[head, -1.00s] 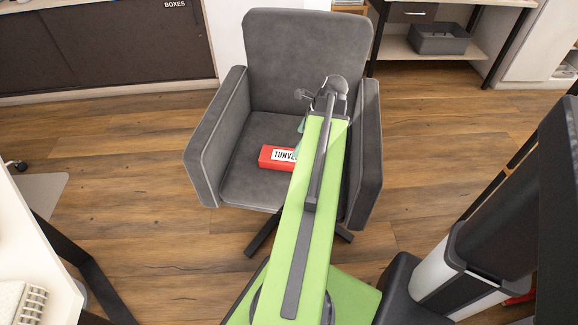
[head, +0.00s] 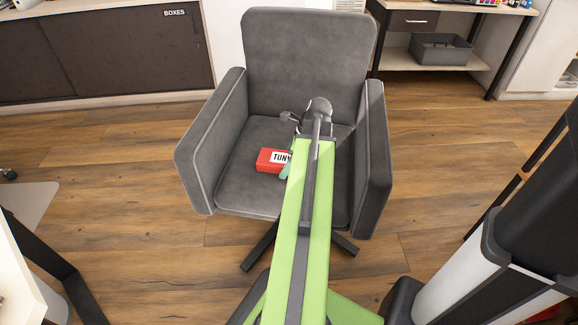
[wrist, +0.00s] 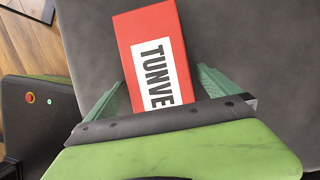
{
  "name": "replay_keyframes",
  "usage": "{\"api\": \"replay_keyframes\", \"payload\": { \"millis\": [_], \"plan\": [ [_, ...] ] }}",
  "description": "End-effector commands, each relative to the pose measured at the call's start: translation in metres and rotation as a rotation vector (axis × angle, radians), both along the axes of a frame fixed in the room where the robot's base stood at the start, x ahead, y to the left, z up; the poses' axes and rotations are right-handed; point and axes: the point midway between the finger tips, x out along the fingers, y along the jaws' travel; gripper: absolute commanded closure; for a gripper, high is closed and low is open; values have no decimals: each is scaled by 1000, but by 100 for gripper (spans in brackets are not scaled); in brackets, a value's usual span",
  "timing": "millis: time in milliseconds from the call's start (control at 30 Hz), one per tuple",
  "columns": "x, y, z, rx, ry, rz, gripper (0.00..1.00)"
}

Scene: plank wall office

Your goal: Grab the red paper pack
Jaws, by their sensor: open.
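The red paper pack (head: 270,161) with a white label lettered TUNVE lies on the seat of the grey armchair (head: 247,193). My arm hides its right part in the head view. In the wrist view the pack (wrist: 127,45) reaches in between the two green fingers of my gripper (wrist: 160,88). The fingers are apart, one on each side of the pack's near end, with some room at the right finger. The near end of the pack is hidden behind my gripper's dark edge. One green finger shows beside the pack in the head view.
The chair's armrests (head: 211,140) rise on both sides of the seat, and its backrest (head: 305,62) stands behind. A white desk (head: 22,285) is at the lower left. A shelf with a grey bin (head: 441,50) stands at the back right.

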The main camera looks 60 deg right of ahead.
Motion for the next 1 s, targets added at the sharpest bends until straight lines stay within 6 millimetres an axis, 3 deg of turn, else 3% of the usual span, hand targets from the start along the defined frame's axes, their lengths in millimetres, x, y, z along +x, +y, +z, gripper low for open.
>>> {"api": "replay_keyframes", "payload": {
  "millis": [67, 733, 1000],
  "plan": [
    [0, 0, 1, 0, 0, 0, 1],
    [0, 0, 1, 0, 0, 0, 88],
    [0, 0, 4, 0, -1, 0, 88]
  ]
}}
